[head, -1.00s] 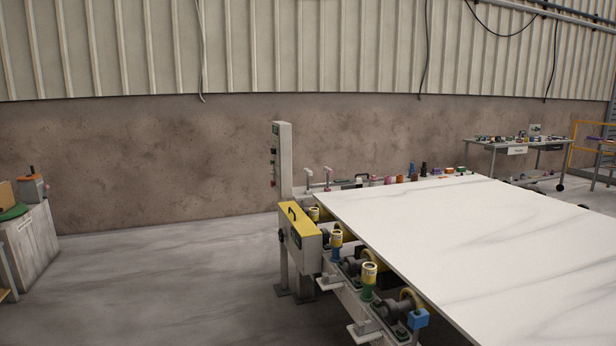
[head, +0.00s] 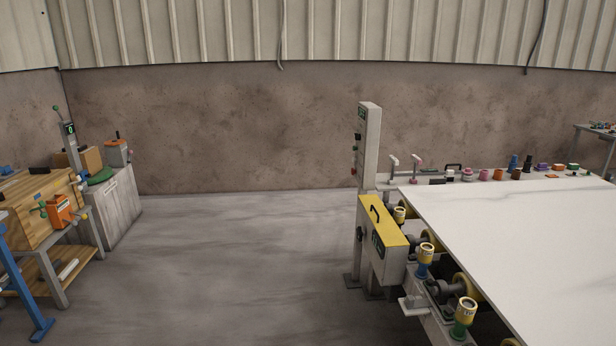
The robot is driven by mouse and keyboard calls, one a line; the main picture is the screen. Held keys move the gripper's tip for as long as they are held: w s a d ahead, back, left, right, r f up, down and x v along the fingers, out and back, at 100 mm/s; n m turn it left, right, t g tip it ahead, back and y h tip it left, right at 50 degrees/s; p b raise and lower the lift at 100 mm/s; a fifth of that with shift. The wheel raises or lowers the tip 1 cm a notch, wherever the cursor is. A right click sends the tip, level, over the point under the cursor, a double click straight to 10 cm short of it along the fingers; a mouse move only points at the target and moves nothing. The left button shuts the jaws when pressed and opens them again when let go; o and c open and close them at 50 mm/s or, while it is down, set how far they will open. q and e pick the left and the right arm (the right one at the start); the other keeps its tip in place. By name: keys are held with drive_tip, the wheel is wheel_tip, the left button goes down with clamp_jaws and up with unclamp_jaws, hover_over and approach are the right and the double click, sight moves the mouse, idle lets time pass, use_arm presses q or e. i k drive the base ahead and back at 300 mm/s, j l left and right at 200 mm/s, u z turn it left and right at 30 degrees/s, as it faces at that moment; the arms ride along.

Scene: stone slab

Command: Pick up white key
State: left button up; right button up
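I cannot make out a white key anywhere in the head view. The large white stone slab (head: 540,235) lies on a roller frame at the right. Small coloured items, among them an orange one (head: 572,167) and a blue one (head: 513,162), stand along its far edge, too small to identify as keys. Neither of my grippers shows in the view.
A control post (head: 367,150) and a yellow-topped box (head: 382,225) stand at the slab's left end. A wooden workbench (head: 40,205) and a grey cabinet (head: 118,210) stand at the left. The concrete floor (head: 240,260) between is clear.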

sight(395, 162)
drive_tip(key=i, duration=2.35)
drive_tip(key=i+j, duration=0.1)
drive_tip(key=i, duration=2.25)
drive_tip(key=i+z, duration=0.45)
drive_tip(key=i+j+z, duration=0.1)
drive_tip(key=i+z, duration=0.35)
drive_tip(key=i, duration=0.15)
